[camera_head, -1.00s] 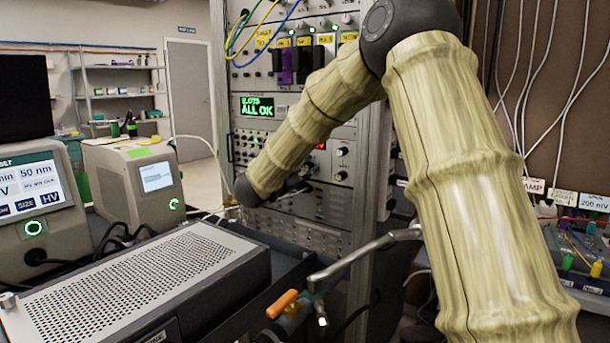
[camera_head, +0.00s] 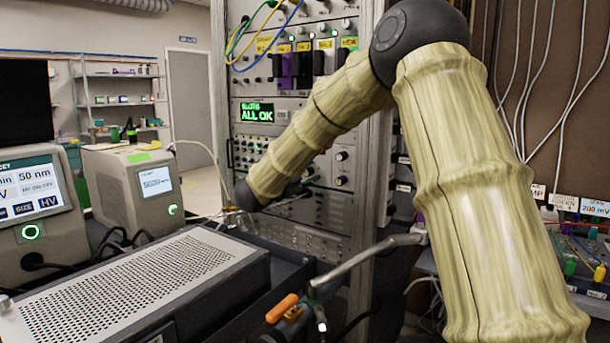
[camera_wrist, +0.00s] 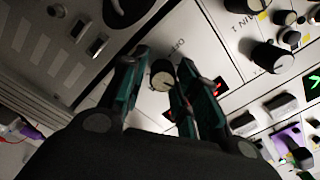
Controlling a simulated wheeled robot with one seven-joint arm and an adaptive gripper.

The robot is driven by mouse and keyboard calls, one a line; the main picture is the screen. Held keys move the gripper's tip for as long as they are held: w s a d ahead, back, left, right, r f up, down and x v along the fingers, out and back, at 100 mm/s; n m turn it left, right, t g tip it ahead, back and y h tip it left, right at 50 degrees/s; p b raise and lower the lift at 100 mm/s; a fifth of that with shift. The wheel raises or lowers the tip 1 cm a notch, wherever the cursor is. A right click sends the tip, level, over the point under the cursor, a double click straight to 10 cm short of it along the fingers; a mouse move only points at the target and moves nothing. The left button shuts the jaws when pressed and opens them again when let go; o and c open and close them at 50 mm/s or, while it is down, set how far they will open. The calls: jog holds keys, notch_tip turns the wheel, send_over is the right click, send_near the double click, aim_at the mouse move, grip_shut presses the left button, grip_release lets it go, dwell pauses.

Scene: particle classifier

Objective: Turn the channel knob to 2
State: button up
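A round knob with a pale face (camera_wrist: 162,73) sits on a light panel between my two fingertips in the wrist view. I cannot read its setting, nor tell whether it is the channel knob. My gripper (camera_wrist: 164,58) is open, with one dark green finger on each side of the knob and a visible gap to each. In the head view my arm reaches to the instrument rack (camera_head: 362,215), and my gripper is mostly hidden by the forearm and wrist. Other dark knobs (camera_wrist: 270,57) stand on the panel at the right of the wrist view.
A green "ALL OK" display (camera_head: 257,112) is on the rack. Yellow, blue and green cables hang at its top. A cream instrument (camera_head: 140,190) stands left of the rack.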

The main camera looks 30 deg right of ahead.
jog(key=shift+o, duration=0.7)
jog(key=shift+r, duration=0.1)
jog(key=shift+a, duration=0.1)
jog(key=v, duration=1.1)
jog(key=shift+s+a, duration=0.15)
jog(key=shift+a, duration=0.2)
